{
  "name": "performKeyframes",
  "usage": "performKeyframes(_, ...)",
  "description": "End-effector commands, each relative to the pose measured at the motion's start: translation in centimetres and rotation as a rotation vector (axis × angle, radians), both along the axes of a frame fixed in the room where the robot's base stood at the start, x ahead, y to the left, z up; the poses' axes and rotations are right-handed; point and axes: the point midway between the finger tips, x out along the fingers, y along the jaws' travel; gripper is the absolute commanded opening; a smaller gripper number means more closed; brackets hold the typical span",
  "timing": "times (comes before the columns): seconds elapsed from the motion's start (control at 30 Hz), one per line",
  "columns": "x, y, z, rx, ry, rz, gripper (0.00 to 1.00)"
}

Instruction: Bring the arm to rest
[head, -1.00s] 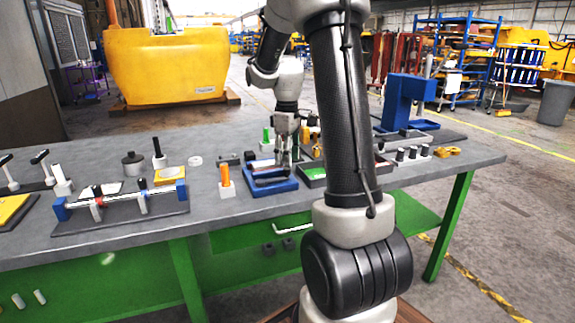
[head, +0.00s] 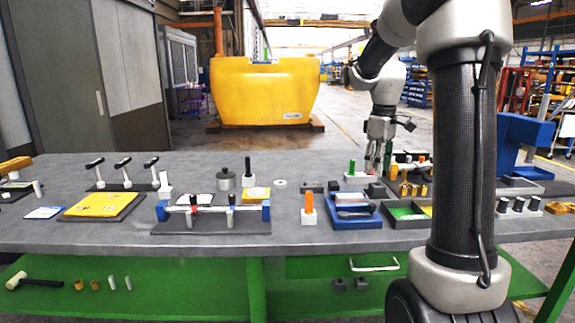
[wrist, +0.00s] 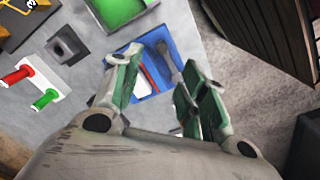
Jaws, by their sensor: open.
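My gripper (head: 378,165) hangs above the far right part of the grey workbench (head: 110,235) in the head view, behind the blue tray (head: 352,222). In the wrist view my gripper (wrist: 160,90) is open, its green-lined fingers apart with nothing between them. The blue tray (wrist: 163,85) shows beyond and between the fingers there, with a dark tool and a red and white item in it. My arm rises on the right of the head view and bends over to the gripper.
A green-floored tray (head: 405,212) and a blue press-like stand (head: 522,145) are to the right. A rod fixture (head: 212,215), yellow plate (head: 105,206) and orange-handled block (head: 309,212) stand left of the blue tray. A yellow tank (head: 265,92) is behind. The front left benchtop is clear.

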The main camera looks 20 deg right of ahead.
Motion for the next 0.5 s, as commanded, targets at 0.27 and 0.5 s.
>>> performKeyframes(0.27, -0.3, 0.1, -0.9, 0.001, 0.000, -0.177, 0.42)
performKeyframes(0.5, -7.8, 3.7, -1.7, 0.001, -0.009, -0.501, 0.42)
